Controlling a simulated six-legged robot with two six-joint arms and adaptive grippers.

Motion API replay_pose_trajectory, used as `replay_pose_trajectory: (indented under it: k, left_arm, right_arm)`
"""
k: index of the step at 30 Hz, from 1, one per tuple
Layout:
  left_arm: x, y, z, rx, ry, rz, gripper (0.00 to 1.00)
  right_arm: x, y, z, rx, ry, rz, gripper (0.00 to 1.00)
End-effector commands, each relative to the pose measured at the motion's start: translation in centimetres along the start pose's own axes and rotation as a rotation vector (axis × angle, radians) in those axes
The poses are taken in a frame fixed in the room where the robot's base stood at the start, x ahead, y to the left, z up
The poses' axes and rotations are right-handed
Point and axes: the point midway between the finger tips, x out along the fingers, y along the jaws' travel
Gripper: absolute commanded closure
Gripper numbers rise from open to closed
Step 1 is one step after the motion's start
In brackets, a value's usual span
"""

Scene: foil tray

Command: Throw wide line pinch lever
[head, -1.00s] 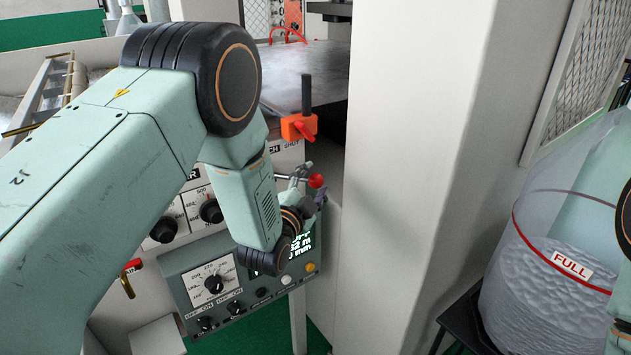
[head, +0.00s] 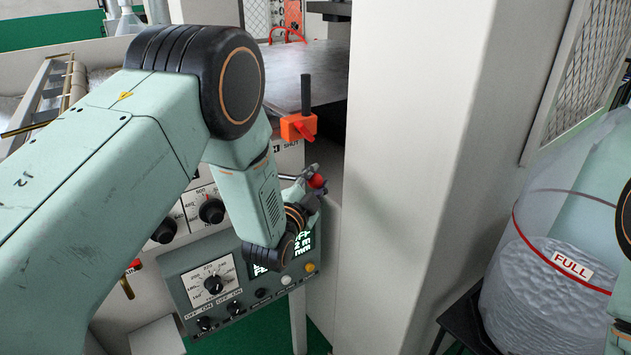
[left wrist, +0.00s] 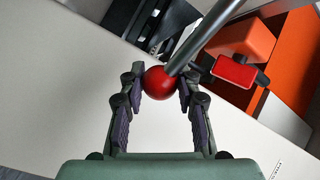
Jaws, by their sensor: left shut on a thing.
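A red ball knob (head: 316,181) sits at the end of a lever on the machine front. In the left wrist view the same red knob (left wrist: 160,82) sits between my fingertips, with its grey metal rod (left wrist: 203,37) running up and to the right. My left gripper (head: 308,184) is shut on the knob, a finger on each side; it also shows in the left wrist view (left wrist: 158,86). The label by the lever is mostly hidden by my arm; "SHUT" can be read. My right gripper is out of view.
An orange block (head: 298,127) with a red tab and black upright handle stands just above the lever. A control box (head: 240,285) with a dial and display lies below. A pale column (head: 400,180) rises close on the right. A bag marked FULL (head: 560,260) stands farther right.

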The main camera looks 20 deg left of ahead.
Motion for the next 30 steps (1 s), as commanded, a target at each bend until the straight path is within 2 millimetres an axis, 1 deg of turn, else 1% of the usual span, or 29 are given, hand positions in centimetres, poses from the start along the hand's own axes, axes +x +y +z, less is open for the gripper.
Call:
replay_pose_trajectory:
  k: [1, 3, 19, 26, 30]
  left_arm:
    - [0.0, 0.0, 0.0, 0.000, 0.001, 0.001, 0.95]
    - [0.0, 0.0, 0.0, 0.000, 0.001, 0.001, 1.00]
    - [-0.3, 0.1, 0.0, 0.000, 0.013, 0.012, 1.00]
    - [-1.5, 0.1, 0.1, -0.002, 0.081, 0.061, 1.00]
    - [-2.7, 0.0, 0.2, -0.004, 0.153, 0.109, 1.00]
  right_arm:
    - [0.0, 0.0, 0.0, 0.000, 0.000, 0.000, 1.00]
    - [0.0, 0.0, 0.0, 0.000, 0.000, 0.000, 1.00]
    - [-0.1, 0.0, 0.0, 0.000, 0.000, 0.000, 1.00]
    - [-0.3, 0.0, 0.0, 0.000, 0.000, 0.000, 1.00]
    - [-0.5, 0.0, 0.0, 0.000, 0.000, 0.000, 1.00]
